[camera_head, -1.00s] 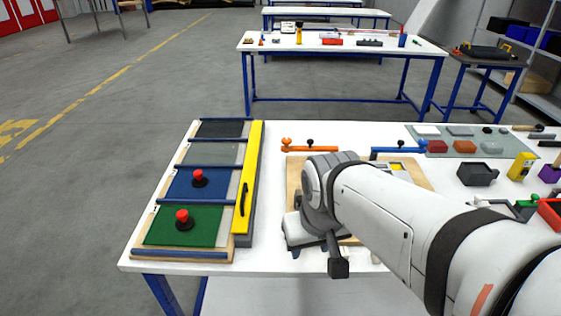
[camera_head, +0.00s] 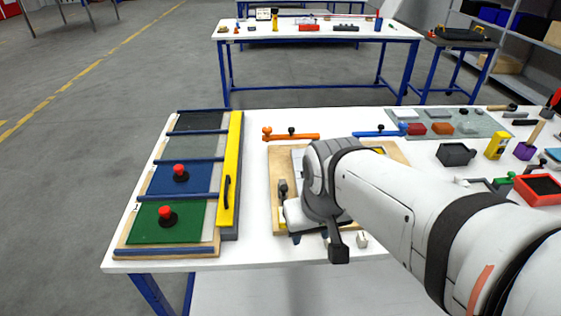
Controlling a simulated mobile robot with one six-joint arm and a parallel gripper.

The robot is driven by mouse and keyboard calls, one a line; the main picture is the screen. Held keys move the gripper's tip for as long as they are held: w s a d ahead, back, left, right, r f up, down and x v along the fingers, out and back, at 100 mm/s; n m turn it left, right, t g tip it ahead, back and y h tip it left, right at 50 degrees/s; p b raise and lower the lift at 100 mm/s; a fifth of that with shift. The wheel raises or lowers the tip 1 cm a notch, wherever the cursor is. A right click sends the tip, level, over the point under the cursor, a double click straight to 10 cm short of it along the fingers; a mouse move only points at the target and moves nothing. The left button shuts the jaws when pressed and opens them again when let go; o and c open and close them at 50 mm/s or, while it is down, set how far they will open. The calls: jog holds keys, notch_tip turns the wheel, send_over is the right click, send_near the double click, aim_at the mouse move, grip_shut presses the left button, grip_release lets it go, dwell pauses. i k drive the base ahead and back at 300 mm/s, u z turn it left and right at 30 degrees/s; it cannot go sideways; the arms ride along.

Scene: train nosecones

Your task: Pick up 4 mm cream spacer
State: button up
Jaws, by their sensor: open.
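A small cream block (camera_head: 362,240) sits near the front edge of the white table, just right of my wrist. It looks like a spacer, but its thickness is too small to read. My gripper (camera_head: 311,239) points down over the front part of a wooden board (camera_head: 284,160). Its dark fingertips show apart under the pale gripper body, to the left of the cream block. I see nothing between them. My arm hides much of the board and whatever lies directly behind it.
A panel rack with a yellow bar (camera_head: 230,170) and red-knobbed blue and green plates stands left. Orange (camera_head: 291,135) and blue (camera_head: 380,133) clamp-like bars lie behind the board. A grey mat (camera_head: 455,124) with blocks, a dark bin (camera_head: 456,154) and a red tray (camera_head: 540,189) are right.

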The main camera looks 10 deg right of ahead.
aim_at(362, 240)
jog(key=z, duration=0.95)
jog(key=k, duration=0.5)
jog(key=u, duration=0.05)
jog(key=i, duration=0.5)
jog(key=u, duration=0.05)
